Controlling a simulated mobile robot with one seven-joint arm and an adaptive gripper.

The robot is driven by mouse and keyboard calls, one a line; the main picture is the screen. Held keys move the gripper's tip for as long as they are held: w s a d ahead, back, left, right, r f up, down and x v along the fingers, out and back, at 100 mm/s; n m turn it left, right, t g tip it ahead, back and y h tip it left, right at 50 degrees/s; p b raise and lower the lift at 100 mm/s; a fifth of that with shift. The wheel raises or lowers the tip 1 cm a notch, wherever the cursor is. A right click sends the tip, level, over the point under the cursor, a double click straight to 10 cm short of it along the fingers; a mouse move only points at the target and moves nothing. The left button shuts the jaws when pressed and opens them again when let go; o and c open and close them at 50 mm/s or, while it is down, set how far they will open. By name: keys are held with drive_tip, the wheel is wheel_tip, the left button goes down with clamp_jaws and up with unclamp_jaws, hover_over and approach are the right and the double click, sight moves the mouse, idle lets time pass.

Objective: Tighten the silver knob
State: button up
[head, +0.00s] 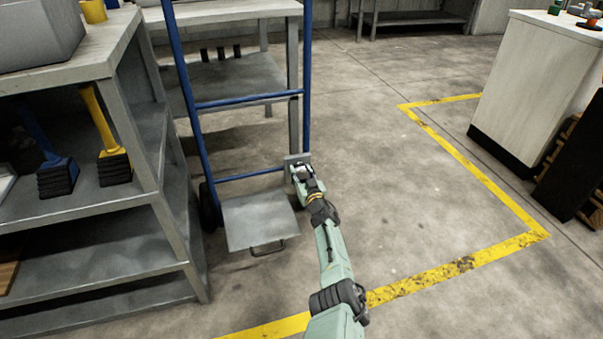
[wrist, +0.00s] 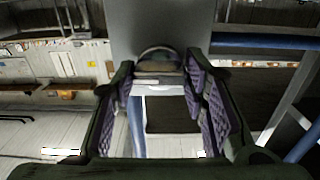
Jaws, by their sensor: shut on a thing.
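The silver knob (wrist: 160,58) shows in the wrist view as a rounded metallic piece in front of a flat grey plate (wrist: 160,22). My gripper (wrist: 160,72) has its two purple ridged finger pads on either side of the knob and is shut on it. In the head view my gripper (head: 301,171) is at a small grey plate (head: 297,158) by the right upright of a blue hand truck (head: 248,101). There the knob is mostly hidden by my gripper and too small to make out.
A grey metal shelf unit (head: 150,199) with yellow and blue tools stands at the left. A workbench (head: 225,10) is behind the hand truck, and a white cabinet (head: 535,85) is at the right. Open floor with a yellow line (head: 480,175) lies to the right.

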idle(0.3)
drive_tip(key=o, duration=1.2)
drive_tip(key=shift+c, duration=0.2)
drive_tip(key=shift+s, duration=0.1)
drive_tip(key=shift+s+d, duration=0.3)
drive_tip(key=shift+s, duration=0.15)
drive_tip(key=v, duration=0.6)
drive_tip(key=shift+s+a, duration=0.1)
drive_tip(key=shift+s, duration=0.05)
